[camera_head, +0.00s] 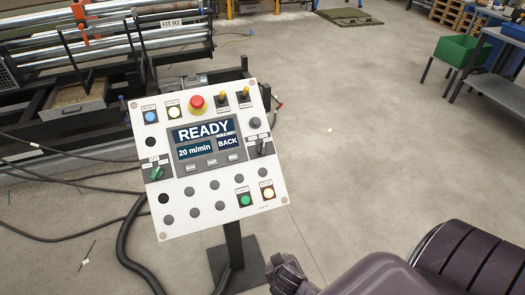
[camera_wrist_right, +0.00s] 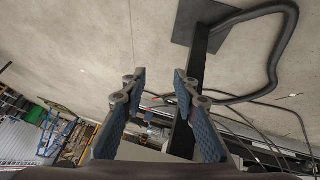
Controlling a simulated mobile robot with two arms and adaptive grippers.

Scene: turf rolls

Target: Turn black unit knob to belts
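A white control panel (camera_head: 205,218) stands tilted on a dark post (camera_head: 233,246) in the head view. A black knob (camera_head: 262,147) sits on a grey plate at the panel's right side; its labels are too small to read. A green knob (camera_head: 156,173) sits on a similar plate at the left side. The display (camera_head: 204,140) reads READY, 20 m/min and BACK. My right gripper shows partly at the bottom of the head view (camera_head: 287,273), below the panel and apart from it. In the right wrist view its fingers (camera_wrist_right: 158,84) are spread and empty. My left gripper is not in view.
A red emergency button (camera_head: 197,103) and several lit buttons surround the display. A roller machine (camera_head: 110,45) stands behind on the left. Cables (camera_head: 118,235) lie on the floor at left. A green crate (camera_head: 455,51) is at far right. Floor right of the panel is clear.

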